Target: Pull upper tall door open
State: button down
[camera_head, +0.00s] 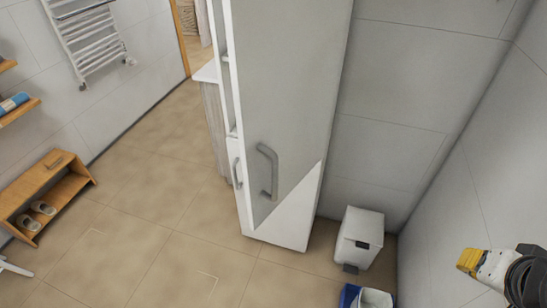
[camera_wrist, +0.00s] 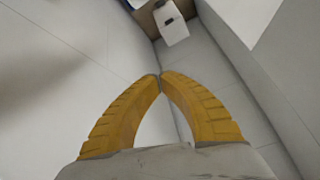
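A tall grey-and-white cabinet (camera_head: 290,80) stands in the middle of the head view. A grey bar handle (camera_head: 267,172) is on its broad face, and a second handle (camera_head: 237,172) shows on its narrow left side. I cannot make out a clear open gap at the broad face. My gripper (camera_head: 468,261) is at the lower right of the head view, well apart from the cabinet and handles. In the wrist view, the yellow fingers of my gripper (camera_wrist: 161,77) meet at their tips with nothing visible between them. No handle shows in the wrist view.
A white pedal bin (camera_head: 360,238) stands right of the cabinet and shows in the wrist view (camera_wrist: 171,23). A blue-and-white container (camera_head: 372,298) is in front of it. A wooden shoe bench (camera_head: 45,190) is at left. The tiled floor before the cabinet is clear.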

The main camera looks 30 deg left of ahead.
aim_at(285, 56)
jog(key=j+u, duration=0.15)
jog(key=j, duration=1.6)
jog(key=j+u, duration=0.15)
jog(key=j, duration=1.6)
